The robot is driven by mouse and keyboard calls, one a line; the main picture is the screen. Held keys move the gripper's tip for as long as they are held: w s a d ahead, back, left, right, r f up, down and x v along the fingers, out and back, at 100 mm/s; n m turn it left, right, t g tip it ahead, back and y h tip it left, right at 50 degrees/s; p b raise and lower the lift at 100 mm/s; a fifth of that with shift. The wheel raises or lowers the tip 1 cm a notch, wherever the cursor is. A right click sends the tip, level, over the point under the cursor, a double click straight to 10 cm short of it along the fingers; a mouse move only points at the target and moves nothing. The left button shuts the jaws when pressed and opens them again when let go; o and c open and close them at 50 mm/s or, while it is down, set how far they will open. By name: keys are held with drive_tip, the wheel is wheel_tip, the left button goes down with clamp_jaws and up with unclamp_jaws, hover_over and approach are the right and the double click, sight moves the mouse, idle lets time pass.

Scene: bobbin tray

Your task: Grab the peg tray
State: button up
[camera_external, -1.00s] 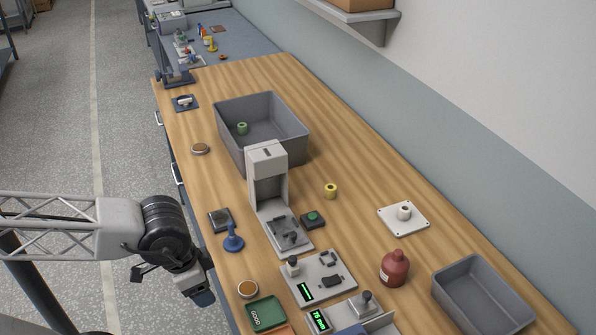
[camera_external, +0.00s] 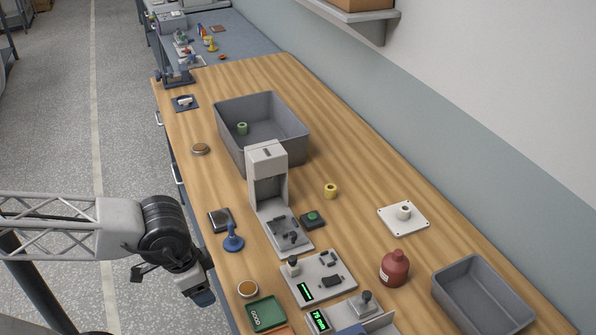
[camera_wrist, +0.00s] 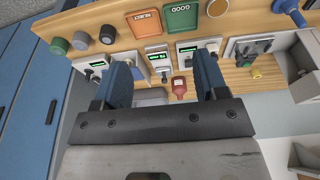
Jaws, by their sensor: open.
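A white square plate (camera_external: 388,222) with a white bobbin (camera_external: 404,212) standing at its middle lies on the right part of the bench. It looks most like the peg tray; any peg is hidden by the bobbin. I cannot make this plate out in the wrist view. My gripper (camera_external: 203,297) hangs off the bench's left edge, far from the plate. In the wrist view my gripper (camera_wrist: 164,72) has its two blue fingers apart, with nothing held between them.
A large grey bin (camera_external: 290,150) holds a green bobbin (camera_external: 242,128). A smaller grey bin (camera_external: 470,310) stands at the right. Between gripper and plate are a grey press (camera_external: 268,165), a display fixture (camera_external: 325,268), a yellow bobbin (camera_external: 330,190) and a red bottle (camera_external: 394,268).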

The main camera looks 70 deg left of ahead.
drive_tip(key=shift+c, duration=0.5)
drive_tip(key=shift+c, duration=1.3)
drive_tip(key=w+a+f+n+t+y, duration=0.1)
drive_tip(key=w+a+f+n+t, duration=0.35)
drive_tip(key=w+a+f, duration=0.55)
drive_tip(key=a+f+n+y, duration=0.1)
drive_tip(key=a+f+y, duration=0.1)
drive_tip(key=a, duration=0.3)
drive_tip(key=a+f+n+t+y, duration=0.1)
drive_tip(key=a+n+y, duration=0.1)
drive_tip(key=a+y, duration=0.2)
drive_tip(key=s+a+f+n+t+y, duration=0.1)
drive_tip(key=a+f+y, duration=0.1)
drive_tip(key=a, duration=0.4)
drive_tip(key=shift+a+f+n+y, duration=0.2)
drive_tip(key=shift+f+n+y, duration=0.15)
drive_tip(key=shift+y, duration=0.05)
drive_tip(key=shift+s+t, duration=0.1)
drive_tip(key=shift+t, duration=0.15)
